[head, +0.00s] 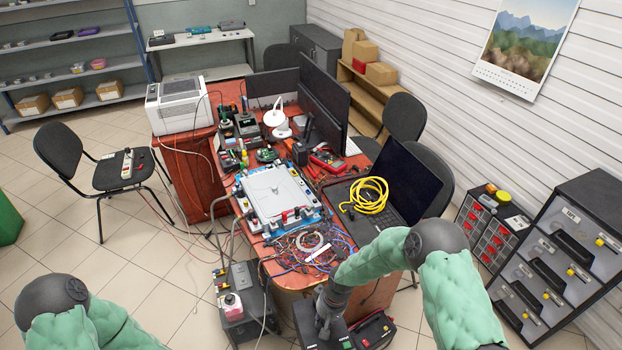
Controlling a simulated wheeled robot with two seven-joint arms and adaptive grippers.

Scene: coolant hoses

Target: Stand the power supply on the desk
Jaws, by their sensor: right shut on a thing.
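The power supply appears to be the dark box (306,326) with a small green mark, at the bottom middle of the head view, in front of the desk's near edge. My right gripper (322,322) points down and is shut on it; my own fingers hide part of the grip. I cannot tell whether the box is clear of the floor. The desk (365,291) is reddish wood and crowded. My left arm shows only at the lower left, and its gripper is out of view.
On the desk's near end lie tangled wires (308,246), a white-topped blue-edged unit (274,192), a laptop (408,180) and a coiled yellow hose (369,195). Dark equipment (243,283) stands left of the desk's near end, and a black-and-red case (372,330) stands right of the held box.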

